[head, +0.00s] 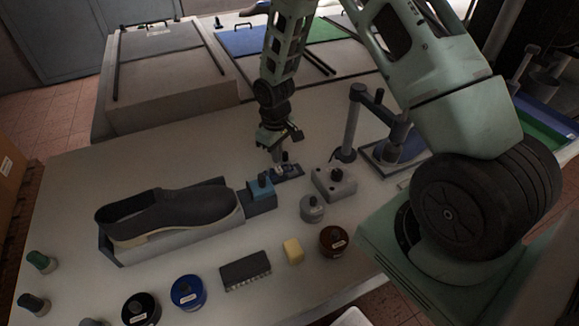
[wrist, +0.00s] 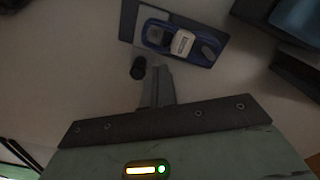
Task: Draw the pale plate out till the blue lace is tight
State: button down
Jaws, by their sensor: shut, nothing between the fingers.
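A small blue oval piece, perhaps the blue lace or its holder (wrist: 200,57), lies on a dark base plate (wrist: 128,20) in the wrist view. A small pale block with dark markings, perhaps the pale plate (wrist: 182,43), sits in it between dark and grey parts. In the head view this dark base (head: 291,174) is at mid-table, right of the shoe. My gripper (head: 277,158) is over its left part, pointing down. In the wrist view its fingers (wrist: 160,75) are together and empty, just below the blue piece. I cannot tell the lace's tension.
A dark shoe (head: 170,214) lies in a grey cradle at left, with a blue block (head: 261,187) at its toe. A black knob (wrist: 138,68) stands beside my fingers. A grey knobbed box (head: 334,184) and a post stand (head: 350,130) are to the right. Several tins line the front.

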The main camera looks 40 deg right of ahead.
jog(key=shift+s+d, duration=0.25)
jog(key=shift+d, duration=0.75)
dwell(0.9)
jog(key=shift+a, duration=0.2)
jog(key=shift+w+a, duration=0.1)
jog(key=shift+a, duration=0.1)
notch_tip(320, 180, up, 8)
jog(key=p, duration=0.6)
dwell(0.6)
